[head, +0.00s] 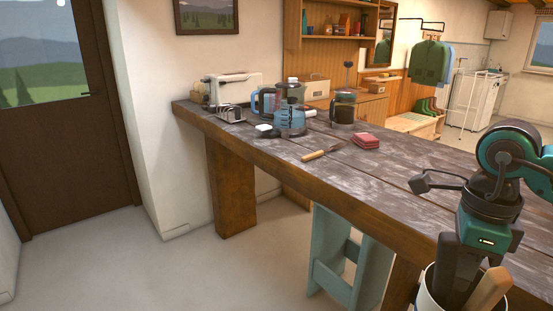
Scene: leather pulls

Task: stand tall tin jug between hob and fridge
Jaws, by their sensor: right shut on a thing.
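My right gripper (462,283) is at the bottom right, pointing down at the near side of the workbench. It is shut on a pale, round-rimmed vessel (427,296), which looks like the tall tin jug. Only part of its rim and wall shows; its lower part is cut off by the picture's edge. A light wooden piece (489,289) stands at the vessel's rim, beside the dark finger; I cannot tell whether it belongs to the vessel. My left gripper is out of view. I cannot make out a hob or a fridge for certain.
The long wooden workbench (400,181) carries a food processor (290,119), a coffee press (343,109), a white appliance (236,88), a wooden-handled tool (318,154) and a red block (366,140). A teal stool (340,252) stands beneath. The floor at left is clear.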

